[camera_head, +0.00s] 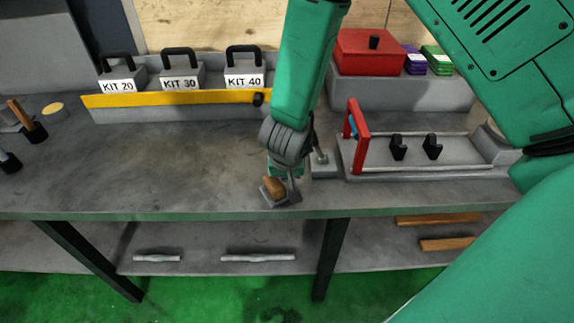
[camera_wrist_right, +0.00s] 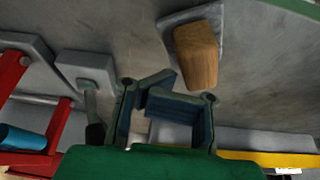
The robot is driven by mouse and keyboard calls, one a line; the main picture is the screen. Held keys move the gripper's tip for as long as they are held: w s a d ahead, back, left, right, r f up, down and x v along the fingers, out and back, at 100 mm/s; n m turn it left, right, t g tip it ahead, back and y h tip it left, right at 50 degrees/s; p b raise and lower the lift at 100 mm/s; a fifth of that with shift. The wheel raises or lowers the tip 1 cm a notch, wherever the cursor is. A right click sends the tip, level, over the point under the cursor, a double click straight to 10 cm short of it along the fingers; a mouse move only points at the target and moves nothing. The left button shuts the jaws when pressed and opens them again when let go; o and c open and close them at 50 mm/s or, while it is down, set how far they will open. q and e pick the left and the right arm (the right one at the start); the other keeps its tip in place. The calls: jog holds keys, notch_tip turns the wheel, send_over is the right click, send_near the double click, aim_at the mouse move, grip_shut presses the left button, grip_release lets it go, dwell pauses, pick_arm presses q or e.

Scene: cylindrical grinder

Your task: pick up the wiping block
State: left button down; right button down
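The wiping block (camera_head: 274,186) is a brown wooden block on a grey plate near the front edge of the bench. The block also shows in the right wrist view (camera_wrist_right: 197,55), above the fingers. My right gripper (camera_head: 287,175) hangs pointing down, just behind the block in the head view and partly overlapping its plate. In the right wrist view its fingers (camera_wrist_right: 160,88) fold inward, with tips close together. The block is outside them, and nothing shows held. Whether they are open or shut is unclear. My left gripper is not in view.
A tray with a red handle (camera_head: 357,131) stands right of the gripper. A small grey stand (camera_head: 323,166) is close by. A yellow rail (camera_head: 180,98) and several kit weights (camera_head: 180,80) line the back. The bench left of the block is clear.

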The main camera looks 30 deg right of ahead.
jog(key=s+a+b, duration=0.1)
jog(key=s+a, duration=0.5)
jog(key=s, duration=0.3)
jog(key=shift+s+a, duration=0.25)
jog(key=shift+c, duration=2.3)
grip_release()
jog(key=shift+d, duration=0.15)
